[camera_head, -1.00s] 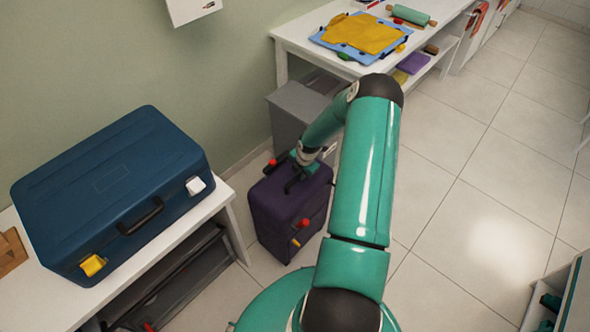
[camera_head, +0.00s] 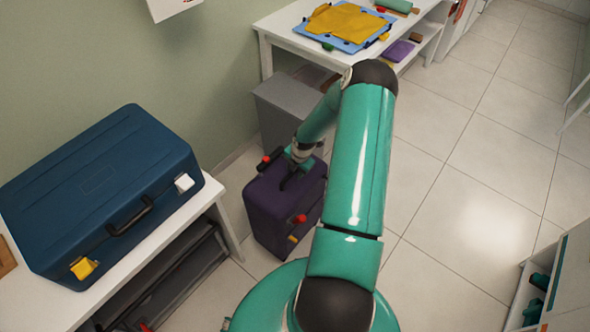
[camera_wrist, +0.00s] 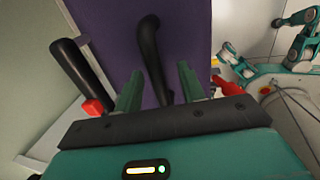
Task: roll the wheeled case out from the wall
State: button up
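The purple wheeled case (camera_head: 270,212) stands upright on the floor, between the white bench and the grey bin; its wheels are not visible. My gripper (camera_head: 293,170) is over the top of the case. In the wrist view, a black carry handle (camera_wrist: 150,50) on the purple case top (camera_wrist: 190,30) lies between the two teal fingers of my gripper (camera_wrist: 160,75). The fingers are apart, with gaps visible beside the handle. A black bar with a red end (camera_wrist: 75,75) stands left of the fingers. A red and a yellow part (camera_head: 299,219) show on the case's front.
The white bench (camera_head: 190,222) at left bears a large blue case (camera_head: 95,180). The grey bin (camera_head: 285,105) stands behind the purple case. A white table (camera_head: 275,35) with a yellow cloth (camera_head: 345,28) is at the back. Tiled floor (camera_head: 460,200) is open at right.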

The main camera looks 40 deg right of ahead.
jog(key=shift+r, duration=0.1)
notch_tip(320, 180, up, 13)
jog(key=s, duration=0.2)
jog(key=shift+s+d+r, duration=0.15)
jog(key=shift+s+r, duration=0.05)
jog(key=shift+s, duration=0.15)
dwell(0.4)
